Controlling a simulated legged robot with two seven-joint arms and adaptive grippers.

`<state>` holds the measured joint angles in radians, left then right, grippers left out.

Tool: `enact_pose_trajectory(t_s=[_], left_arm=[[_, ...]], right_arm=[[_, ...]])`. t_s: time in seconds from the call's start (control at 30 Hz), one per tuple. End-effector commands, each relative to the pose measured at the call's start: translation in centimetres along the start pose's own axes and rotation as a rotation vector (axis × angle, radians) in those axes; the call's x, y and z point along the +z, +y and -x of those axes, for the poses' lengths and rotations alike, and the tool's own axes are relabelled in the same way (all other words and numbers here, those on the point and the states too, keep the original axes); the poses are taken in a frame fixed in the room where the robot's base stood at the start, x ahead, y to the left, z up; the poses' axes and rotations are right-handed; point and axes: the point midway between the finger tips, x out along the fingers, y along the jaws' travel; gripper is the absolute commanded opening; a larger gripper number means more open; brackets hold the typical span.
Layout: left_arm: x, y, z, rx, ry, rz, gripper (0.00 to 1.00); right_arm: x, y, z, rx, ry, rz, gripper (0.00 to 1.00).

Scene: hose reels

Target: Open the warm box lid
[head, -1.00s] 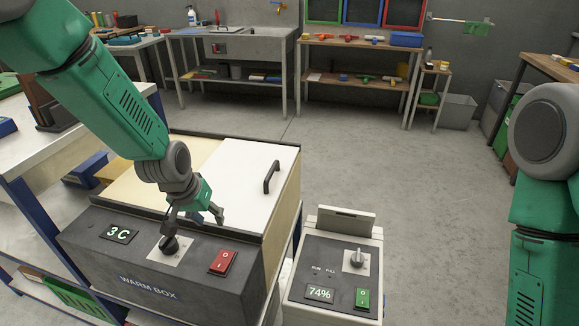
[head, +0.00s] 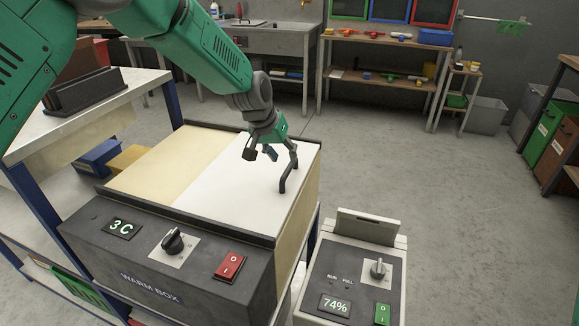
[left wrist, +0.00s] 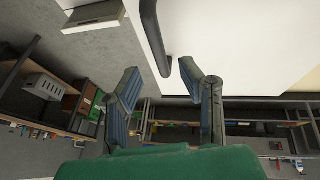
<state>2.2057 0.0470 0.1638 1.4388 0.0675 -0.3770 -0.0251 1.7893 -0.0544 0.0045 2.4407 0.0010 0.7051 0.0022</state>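The warm box (head: 167,280) stands in front of me, its dark front panel carrying a 3C display, a black knob (head: 172,241) and a red switch (head: 229,266). Its lid (head: 225,190) is a white panel lying flat, with a black handle (head: 289,169) near its right edge. My left gripper (head: 260,154) is open and empty above the lid, just left of the handle. In the left wrist view the left gripper (left wrist: 160,88) has its fingers spread, and the handle (left wrist: 155,38) lies just beyond the fingertips. My right gripper does not show.
A grey unit (head: 352,270) with a 74% display and a green switch stands right of the box. A table (head: 95,115) with a dark object stands at the left. A sink bench and shelves line the back wall.

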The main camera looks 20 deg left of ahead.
Motion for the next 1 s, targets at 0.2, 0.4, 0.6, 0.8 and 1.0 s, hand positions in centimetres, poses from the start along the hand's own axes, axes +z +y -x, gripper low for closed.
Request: enact_pose_trajectory(t_s=[0.2,0.4,0.6,0.8,1.0], left_arm=[[0.0,0.1,-3.4,-0.001,0.001,0.000,0.34],[0.0,0.2,-4.5,-0.001,0.002,-0.001,0.34],[0.0,0.2,-4.5,0.000,0.002,-0.001,0.34],[0.0,0.1,-4.5,0.000,0.002,0.000,0.00],[0.0,0.0,-4.5,0.000,0.002,0.000,0.00]], right_arm=[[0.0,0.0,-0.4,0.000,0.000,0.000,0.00],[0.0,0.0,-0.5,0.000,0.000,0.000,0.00],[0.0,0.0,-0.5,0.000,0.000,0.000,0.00],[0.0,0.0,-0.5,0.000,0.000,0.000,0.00],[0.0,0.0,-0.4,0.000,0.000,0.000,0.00]])
